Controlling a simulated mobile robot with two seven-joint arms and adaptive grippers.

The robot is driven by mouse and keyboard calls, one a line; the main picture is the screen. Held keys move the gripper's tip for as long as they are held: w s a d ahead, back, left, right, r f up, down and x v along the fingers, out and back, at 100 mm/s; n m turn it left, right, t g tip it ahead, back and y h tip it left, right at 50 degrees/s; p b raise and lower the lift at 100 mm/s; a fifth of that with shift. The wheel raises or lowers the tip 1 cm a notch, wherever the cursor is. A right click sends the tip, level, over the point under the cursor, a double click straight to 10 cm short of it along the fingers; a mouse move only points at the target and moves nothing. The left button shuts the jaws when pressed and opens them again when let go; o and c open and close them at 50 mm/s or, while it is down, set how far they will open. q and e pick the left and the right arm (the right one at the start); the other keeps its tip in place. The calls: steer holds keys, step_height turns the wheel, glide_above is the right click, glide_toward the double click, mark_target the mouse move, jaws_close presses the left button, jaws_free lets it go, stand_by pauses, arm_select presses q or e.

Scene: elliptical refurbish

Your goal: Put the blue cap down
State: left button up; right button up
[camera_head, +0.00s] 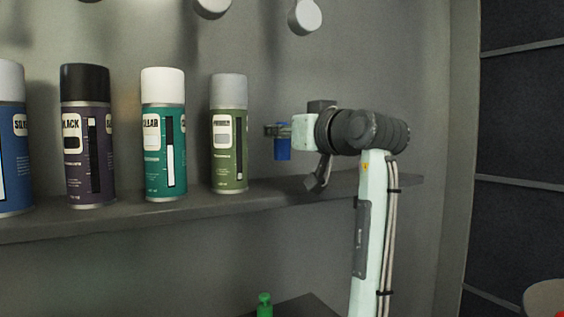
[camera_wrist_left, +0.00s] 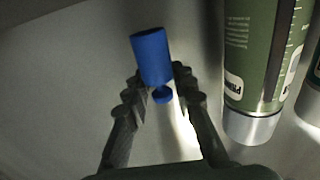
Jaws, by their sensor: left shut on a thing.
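The blue cap (camera_head: 283,154) is small and roughly upright. In the head view it hangs under the fingertips of my left gripper (camera_head: 276,131), to the right of the green primer can, with a visible gap above the shelf. In the left wrist view the blue cap (camera_wrist_left: 152,56) is between the fingers of my left gripper (camera_wrist_left: 160,78), which is shut on it. My right gripper is in neither view.
The green primer can (camera_head: 229,135) stands close to the left; it also shows in the wrist view (camera_wrist_left: 254,55). Teal (camera_head: 164,140), purple (camera_head: 88,140) and blue (camera_head: 12,150) cans stand farther left. The grey shelf (camera_head: 262,197) is bare below the cap. A green object (camera_head: 264,304) is lower down.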

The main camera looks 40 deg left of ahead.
mark_target(286, 157)
arm_select(q)
steer(key=shift+f, duration=2.35)
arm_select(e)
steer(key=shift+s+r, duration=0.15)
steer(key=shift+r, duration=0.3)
arm_select(q)
steer(key=shift+f, duration=0.1)
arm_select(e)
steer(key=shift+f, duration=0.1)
arm_select(q)
steer(key=o, duration=0.8)
steer(key=shift+c, duration=0.2)
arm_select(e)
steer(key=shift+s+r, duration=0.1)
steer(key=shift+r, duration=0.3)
